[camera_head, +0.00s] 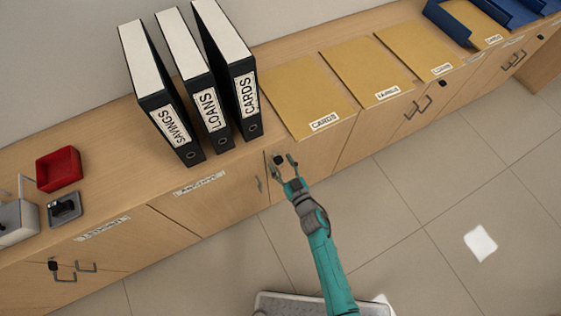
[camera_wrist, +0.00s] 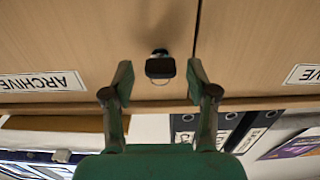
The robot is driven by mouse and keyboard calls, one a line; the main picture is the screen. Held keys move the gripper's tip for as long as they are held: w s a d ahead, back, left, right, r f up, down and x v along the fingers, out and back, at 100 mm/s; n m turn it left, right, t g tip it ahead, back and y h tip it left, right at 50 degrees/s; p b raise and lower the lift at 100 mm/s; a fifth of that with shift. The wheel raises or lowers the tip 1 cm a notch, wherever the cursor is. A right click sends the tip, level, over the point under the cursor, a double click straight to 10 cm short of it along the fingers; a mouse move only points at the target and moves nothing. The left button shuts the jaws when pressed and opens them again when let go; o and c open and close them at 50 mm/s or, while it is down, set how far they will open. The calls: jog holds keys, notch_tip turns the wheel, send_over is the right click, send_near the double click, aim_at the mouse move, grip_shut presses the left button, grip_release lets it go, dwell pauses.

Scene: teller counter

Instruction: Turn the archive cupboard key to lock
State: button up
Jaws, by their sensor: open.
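The archive cupboard key (camera_wrist: 160,68) has a dark head and a thin ring, and sits in its lock near the door's edge. In the wrist view, which is upside down, a label reading ARCHIVE (camera_wrist: 42,82) is on the same wooden door (camera_wrist: 75,35). The key also shows as a small dark spot in the head view (camera_head: 278,159). My gripper (camera_head: 284,162) is open, with its green fingers (camera_wrist: 160,80) on either side of the key. A gap shows between each finger and the key head. The keyhole is mostly hidden behind the key head.
Black binders (camera_head: 209,120) stand on the counter above, beside tan folders (camera_head: 310,98). A door handle (camera_head: 259,184) is left of my gripper. Another key and handles (camera_head: 413,108) are further right. The tiled floor (camera_head: 400,210) in front is mostly clear, with a white sheet (camera_head: 481,243) on it.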

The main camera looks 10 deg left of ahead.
jog(key=shift+w+a, duration=0.25)
jog(key=shift+w, duration=0.05)
jog(key=shift+c, duration=0.2)
grip_shut()
